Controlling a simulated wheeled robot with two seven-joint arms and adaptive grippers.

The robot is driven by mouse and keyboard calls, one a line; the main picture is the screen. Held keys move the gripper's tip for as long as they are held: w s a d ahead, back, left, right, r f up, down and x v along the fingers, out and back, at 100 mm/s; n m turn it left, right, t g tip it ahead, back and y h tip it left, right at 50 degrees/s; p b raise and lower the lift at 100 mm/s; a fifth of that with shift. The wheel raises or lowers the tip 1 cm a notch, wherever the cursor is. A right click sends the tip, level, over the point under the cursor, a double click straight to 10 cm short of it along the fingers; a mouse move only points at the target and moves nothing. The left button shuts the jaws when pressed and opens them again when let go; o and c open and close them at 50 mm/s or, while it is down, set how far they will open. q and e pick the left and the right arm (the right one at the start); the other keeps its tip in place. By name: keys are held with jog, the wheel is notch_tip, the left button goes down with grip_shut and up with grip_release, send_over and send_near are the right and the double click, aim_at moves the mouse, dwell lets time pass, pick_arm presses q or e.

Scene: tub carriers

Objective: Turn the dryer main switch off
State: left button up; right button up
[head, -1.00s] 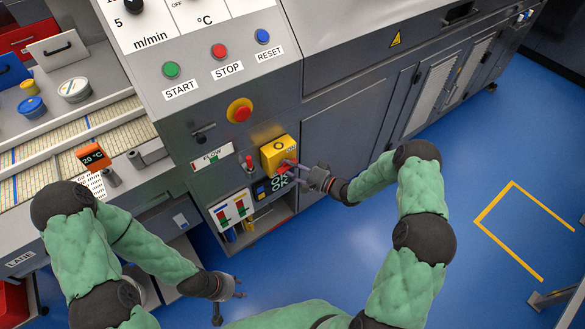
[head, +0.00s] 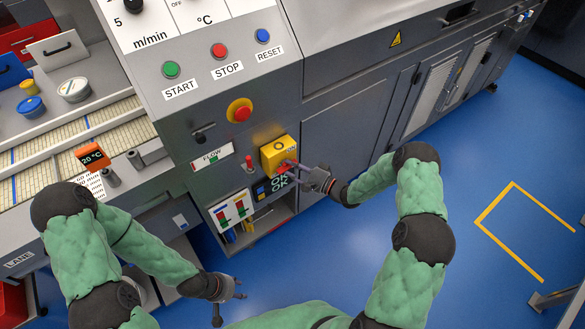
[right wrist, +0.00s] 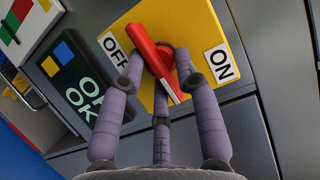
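The main switch is a yellow box (head: 279,154) on the grey machine front, with a red handle (right wrist: 152,52). In the right wrist view, the OFF label (right wrist: 113,48) is left of the handle and the ON label (right wrist: 221,63) is right of it. My right gripper (head: 291,168) is at the box. Its fingers (right wrist: 159,70) are spread on both sides of the handle, with a small gap at the right finger; contact at the left finger is unclear. My left gripper (head: 230,301) hangs low, away from the panel, empty with its fingers apart.
A dark display reading OK (right wrist: 84,92) sits close beside the box. A red emergency button (head: 239,111) is above it, and a small red toggle (head: 248,164) is to its left. An open compartment lies below.

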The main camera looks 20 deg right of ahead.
jog(key=o, duration=0.3)
jog(key=shift+w+d+r, duration=0.3)
jog(key=shift+w+r, duration=0.05)
jog(key=shift+r, duration=0.05)
jog(key=shift+f, duration=0.15)
jog(key=shift+s+a, duration=0.1)
jog(key=shift+f, duration=0.1)
jog(key=v, duration=1.2)
